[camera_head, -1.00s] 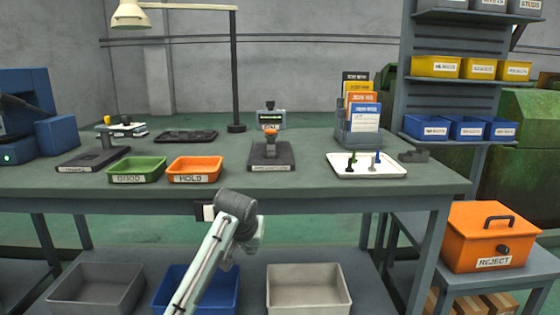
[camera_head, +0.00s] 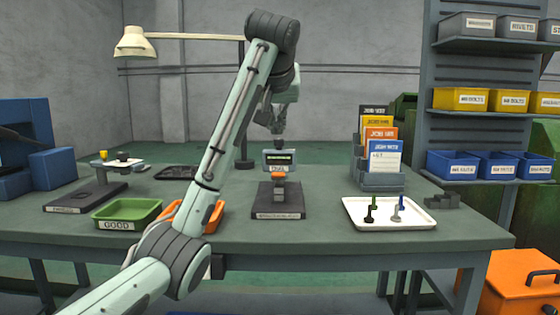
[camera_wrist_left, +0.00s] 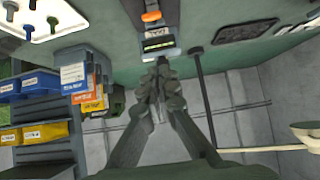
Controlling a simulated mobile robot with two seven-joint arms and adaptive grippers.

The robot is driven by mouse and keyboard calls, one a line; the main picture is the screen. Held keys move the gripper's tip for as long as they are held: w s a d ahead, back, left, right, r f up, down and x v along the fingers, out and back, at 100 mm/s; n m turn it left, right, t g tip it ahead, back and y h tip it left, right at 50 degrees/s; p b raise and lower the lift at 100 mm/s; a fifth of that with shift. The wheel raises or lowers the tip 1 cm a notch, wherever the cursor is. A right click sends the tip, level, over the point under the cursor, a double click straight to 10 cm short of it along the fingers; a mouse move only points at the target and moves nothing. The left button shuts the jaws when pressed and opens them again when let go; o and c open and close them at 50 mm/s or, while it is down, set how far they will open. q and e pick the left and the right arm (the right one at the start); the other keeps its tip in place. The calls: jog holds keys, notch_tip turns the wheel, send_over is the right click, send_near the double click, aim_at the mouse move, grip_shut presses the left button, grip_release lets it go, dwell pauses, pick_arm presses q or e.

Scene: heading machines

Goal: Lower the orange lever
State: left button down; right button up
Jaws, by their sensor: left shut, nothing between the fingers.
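The orange lever (camera_head: 279,176) shows as a small orange knob on a dark block-shaped base (camera_head: 278,202) on the bench. A small gauge with a lit display (camera_head: 280,158) stands just behind it. In the left wrist view the orange knob (camera_wrist_left: 151,16) is near the top edge, with the display (camera_wrist_left: 158,44) below it. My left gripper (camera_head: 278,138) points down above the display, shut and empty, apart from the lever. Its closed fingertips (camera_wrist_left: 161,66) show close to the display in the left wrist view. My right gripper is not in view.
A green GOOD tray (camera_head: 126,213) and an orange tray (camera_head: 212,216), partly hidden by my arm, lie to the left. A white tray with pins (camera_head: 388,222) and a job-card holder (camera_head: 382,178) stand to the right. A lamp post (camera_head: 241,120) rises behind.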

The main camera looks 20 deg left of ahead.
pick_arm(q)
jog(key=p, duration=0.1)
send_over(277, 175)
jog(key=w, duration=0.2)
jog(key=f, duration=0.6)
jog(key=shift+s+a+f, duration=0.1)
jog(key=shift+a+f, duration=0.15)
jog(key=shift+f, duration=0.1)
jog(key=shift+s+d+f, duration=0.1)
jog(key=shift+s+f, duration=0.25)
jog(key=shift+f, duration=0.2)
jog(key=shift+s+d+f, duration=0.1)
jog(key=shift+s+f, duration=0.2)
jog(key=shift+f, duration=0.2)
jog(key=shift+s+d+f, duration=0.1)
jog(key=shift+s+f, duration=0.15)
jog(key=shift+f, duration=0.25)
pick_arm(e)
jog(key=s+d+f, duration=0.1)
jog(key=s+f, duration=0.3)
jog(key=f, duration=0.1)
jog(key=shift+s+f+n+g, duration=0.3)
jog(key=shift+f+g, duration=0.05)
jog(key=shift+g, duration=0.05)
pick_arm(q)
jog(key=shift+f, duration=0.1)
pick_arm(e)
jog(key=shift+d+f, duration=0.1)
